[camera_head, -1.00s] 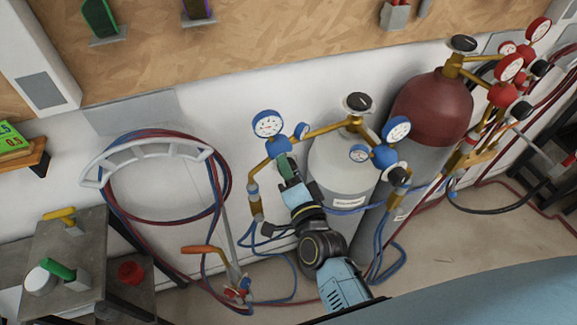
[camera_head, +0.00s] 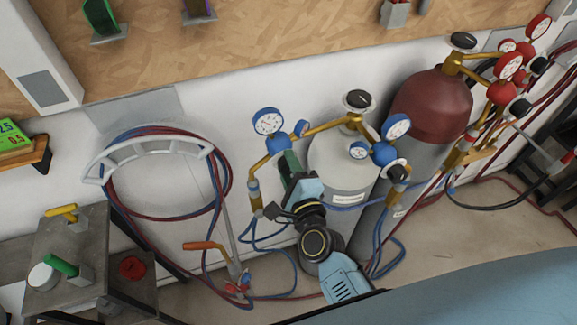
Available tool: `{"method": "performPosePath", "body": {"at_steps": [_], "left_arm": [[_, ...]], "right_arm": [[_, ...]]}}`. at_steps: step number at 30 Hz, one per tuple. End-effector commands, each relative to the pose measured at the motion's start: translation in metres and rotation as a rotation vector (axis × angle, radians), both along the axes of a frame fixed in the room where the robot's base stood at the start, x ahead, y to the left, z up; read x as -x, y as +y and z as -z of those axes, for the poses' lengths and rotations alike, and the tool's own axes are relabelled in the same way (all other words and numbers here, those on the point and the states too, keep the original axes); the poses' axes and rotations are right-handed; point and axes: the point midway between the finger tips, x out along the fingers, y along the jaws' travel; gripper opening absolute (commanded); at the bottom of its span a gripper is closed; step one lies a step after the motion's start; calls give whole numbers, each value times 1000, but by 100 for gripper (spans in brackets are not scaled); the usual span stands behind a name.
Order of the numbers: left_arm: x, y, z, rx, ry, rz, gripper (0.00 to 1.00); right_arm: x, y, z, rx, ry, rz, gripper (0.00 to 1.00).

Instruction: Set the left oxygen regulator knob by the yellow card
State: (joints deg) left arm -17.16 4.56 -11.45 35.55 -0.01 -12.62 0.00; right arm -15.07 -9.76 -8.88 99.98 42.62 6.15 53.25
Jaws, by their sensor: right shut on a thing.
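The left oxygen regulator (camera_head: 276,142) is blue with brass fittings and two blue-rimmed gauges, on the left of the grey cylinder (camera_head: 340,165). My right gripper (camera_head: 289,163) reaches up to it from below and is shut on its knob. The gripper hides the knob, so its setting cannot be read. A green part shows at the fingertips. A green and yellow card (camera_head: 12,135) with digits "2.5" and "0.5" stands on a wooden shelf at the left edge, partly cut off. My left gripper is not in view.
A second blue regulator (camera_head: 385,152) with a black knob sits just right of the grey cylinder. A dark red cylinder (camera_head: 432,105) with red gauges stands further right. Blue hoses hang around my wrist. A hose rack (camera_head: 140,147) and a metal bench (camera_head: 85,235) are at left.

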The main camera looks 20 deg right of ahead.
Motion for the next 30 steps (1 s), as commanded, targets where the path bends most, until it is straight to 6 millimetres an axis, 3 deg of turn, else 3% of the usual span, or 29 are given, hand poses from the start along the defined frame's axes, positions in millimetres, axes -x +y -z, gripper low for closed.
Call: {"method": "performPosePath", "body": {"at_steps": [15,16,20,30], "left_arm": [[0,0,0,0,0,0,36],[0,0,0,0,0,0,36],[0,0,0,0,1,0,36],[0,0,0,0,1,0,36]], "right_arm": [[-1,0,-2,-20,-2,0,15],[-1,0,-2,-20,-2,0,40],[-1,0,-1,-19,-2,1,57],[2,0,0,-19,1,0,59]]}}
